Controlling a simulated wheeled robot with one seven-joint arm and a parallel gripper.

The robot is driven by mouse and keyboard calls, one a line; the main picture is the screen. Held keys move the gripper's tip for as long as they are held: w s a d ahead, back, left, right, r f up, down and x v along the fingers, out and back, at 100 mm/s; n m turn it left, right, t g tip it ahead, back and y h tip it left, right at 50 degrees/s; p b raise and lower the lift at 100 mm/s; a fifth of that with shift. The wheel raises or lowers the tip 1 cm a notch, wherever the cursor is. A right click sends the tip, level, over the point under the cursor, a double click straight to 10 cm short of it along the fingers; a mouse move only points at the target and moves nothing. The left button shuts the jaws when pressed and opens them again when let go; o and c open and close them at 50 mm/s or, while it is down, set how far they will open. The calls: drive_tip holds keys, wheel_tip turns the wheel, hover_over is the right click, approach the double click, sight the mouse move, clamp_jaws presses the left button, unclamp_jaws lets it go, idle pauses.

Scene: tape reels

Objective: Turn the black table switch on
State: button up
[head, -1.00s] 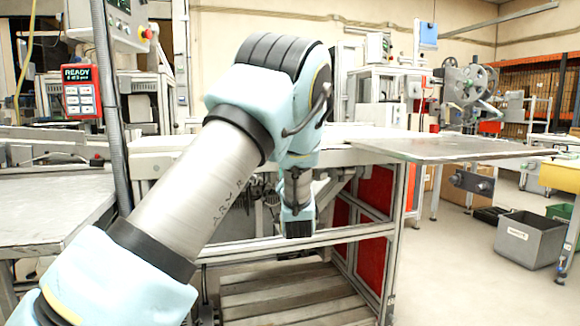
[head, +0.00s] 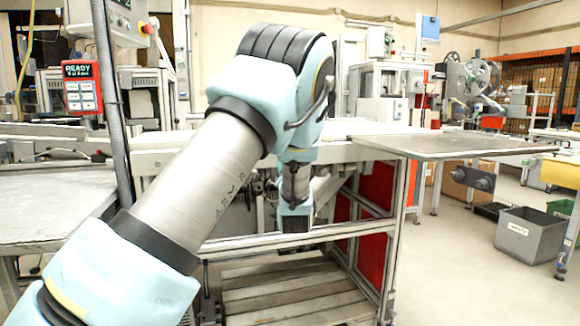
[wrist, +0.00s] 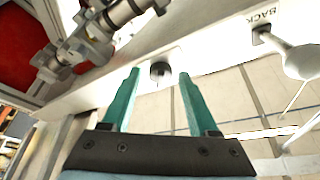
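In the wrist view, a small round black switch (wrist: 160,72) sits on the pale front edge of the table (wrist: 205,62). My gripper (wrist: 158,74) is open, with its two teal fingers pointing at the switch. The switch shows between the fingertips, one on each side, with a gap to both. I cannot tell how far the fingertips are from it in depth. In the head view my arm reaches down in front of the table (head: 370,130); its dark end (head: 295,222) shows, but the fingers and the switch cannot be made out.
In the wrist view, a second dark fitting (wrist: 260,36) with a "BACK" label and a pale rounded part (wrist: 303,62) are to the right. Metal fittings (wrist: 95,38) are at upper left. In the head view, two dark knobs (head: 470,179) hang under the metal plate (head: 450,146); a grey bin (head: 530,238) stands on the floor.

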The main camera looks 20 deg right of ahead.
drive_tip(key=shift+o, duration=0.5)
drive_tip(key=v, duration=1)
drive_tip(key=shift+s+b, duration=0.3)
drive_tip(key=shift+s, duration=0.05)
drive_tip(key=shift+a+f, duration=0.1)
